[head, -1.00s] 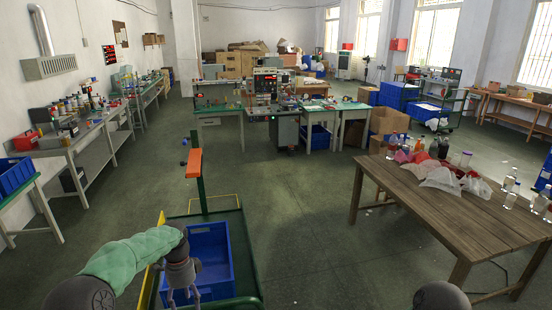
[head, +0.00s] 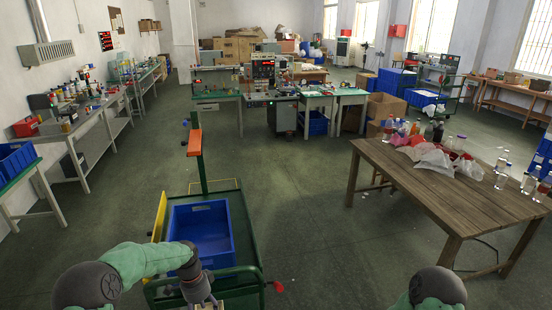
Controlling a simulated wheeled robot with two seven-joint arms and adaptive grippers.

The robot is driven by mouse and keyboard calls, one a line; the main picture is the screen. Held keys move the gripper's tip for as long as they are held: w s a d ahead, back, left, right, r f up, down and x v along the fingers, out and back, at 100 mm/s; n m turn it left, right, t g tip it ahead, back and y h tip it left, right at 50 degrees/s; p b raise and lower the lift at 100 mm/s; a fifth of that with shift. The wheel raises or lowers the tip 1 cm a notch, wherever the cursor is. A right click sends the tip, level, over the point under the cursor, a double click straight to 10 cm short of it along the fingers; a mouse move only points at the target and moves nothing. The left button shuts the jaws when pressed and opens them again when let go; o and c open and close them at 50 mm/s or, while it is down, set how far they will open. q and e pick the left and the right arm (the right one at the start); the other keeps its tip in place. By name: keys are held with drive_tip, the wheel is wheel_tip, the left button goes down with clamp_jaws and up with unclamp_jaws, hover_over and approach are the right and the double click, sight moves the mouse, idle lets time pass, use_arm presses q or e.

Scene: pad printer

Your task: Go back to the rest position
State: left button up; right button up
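My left arm, in a green sleeve, comes in from the lower left of the head view and bends downward. My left gripper (head: 203,300) is at the bottom edge, in front of the near rail of the green cart. Its fingers are cut off by the frame, so I cannot see whether they are open or hold anything. Of my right arm, only a rounded grey joint and some green sleeve show at the bottom right. My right gripper is out of view.
The green cart (head: 243,262) holds a blue crate (head: 203,228) that looks empty. Its post carries an orange bar (head: 194,143). A wooden table (head: 420,195) with bottles and bags stands right. Open floor (head: 290,190) lies between them. Benches with machines (head: 268,92) stand further back.

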use_arm(q)
drive_tip(key=s+d+f+n+h+b, duration=0.1)
drive_tip(key=s+d+f+n, duration=0.15)
drive_tip(key=f, duration=0.35)
drive_tip(key=s+d+f+n+b, duration=0.1)
drive_tip(key=s+d+f, duration=0.2)
drive_tip(key=f, duration=0.3)
drive_tip(key=s+d+f+n+t+b, duration=0.1)
drive_tip(key=s+f+n, duration=0.4)
drive_tip(key=s, duration=0.5)
drive_tip(key=s+d+f+n+t+h+b, duration=0.1)
drive_tip(key=s+d+f+n+b, duration=0.3)
drive_tip(key=s+d+f+n, duration=0.2)
drive_tip(key=s+f, duration=0.2)
drive_tip(key=s, duration=0.2)
drive_tip(key=shift+d, duration=0.2)
drive_tip(key=shift+n, duration=0.25)
